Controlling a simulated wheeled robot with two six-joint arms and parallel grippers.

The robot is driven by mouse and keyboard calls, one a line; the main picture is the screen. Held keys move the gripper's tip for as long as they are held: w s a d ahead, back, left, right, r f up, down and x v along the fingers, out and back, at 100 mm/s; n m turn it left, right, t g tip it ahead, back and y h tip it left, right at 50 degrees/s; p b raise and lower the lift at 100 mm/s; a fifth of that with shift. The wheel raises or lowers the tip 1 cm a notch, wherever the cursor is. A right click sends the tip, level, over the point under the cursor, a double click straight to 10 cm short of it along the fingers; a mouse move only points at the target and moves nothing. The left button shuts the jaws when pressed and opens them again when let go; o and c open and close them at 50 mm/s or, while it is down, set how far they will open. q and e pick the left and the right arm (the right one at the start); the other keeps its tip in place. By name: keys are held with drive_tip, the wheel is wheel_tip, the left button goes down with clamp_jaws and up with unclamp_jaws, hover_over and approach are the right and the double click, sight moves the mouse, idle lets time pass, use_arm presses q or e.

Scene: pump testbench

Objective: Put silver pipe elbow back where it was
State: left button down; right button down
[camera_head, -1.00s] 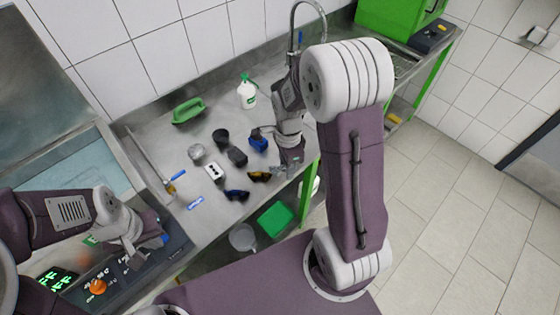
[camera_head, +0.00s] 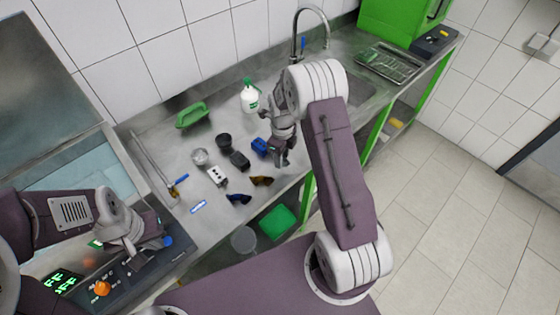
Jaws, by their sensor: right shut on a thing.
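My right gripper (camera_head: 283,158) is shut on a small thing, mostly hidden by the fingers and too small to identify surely. It is over the steel worktop (camera_head: 190,230), just right of a blue object (camera_head: 260,147). I cannot tell whether the held thing touches the worktop. A silver rounded object (camera_head: 200,157) stands among the items at left; I cannot tell whether it is the pipe elbow. My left gripper (camera_head: 157,243) is low at the left by the control panel (camera_head: 125,275); its jaws are too unclear to read.
Nearby stand a black cup (camera_head: 223,141), a dark block (camera_head: 240,160), a white block (camera_head: 217,175) and dark glasses (camera_head: 238,198). Brown-tinted glasses (camera_head: 261,181) lie close to my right gripper.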

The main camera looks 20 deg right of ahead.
drive_tip(key=shift+w+a+f, duration=0.15)
drive_tip(key=shift+w+f, duration=0.1)
drive_tip(key=shift+w, duration=0.1)
drive_tip(key=shift+s+f, duration=0.1)
drive_tip(key=shift+f, duration=0.25)
wheel_tip(320, 180, down, 3)
drive_tip(key=shift+r+p, duration=0.2)
drive_tip(key=shift+p, duration=0.35)
drive_tip(key=shift+f, duration=0.35)
drive_tip(key=shift+f, duration=0.2)
drive_tip(key=c, duration=0.9)
unclamp_jaws()
drive_tip(key=shift+r, duration=0.1)
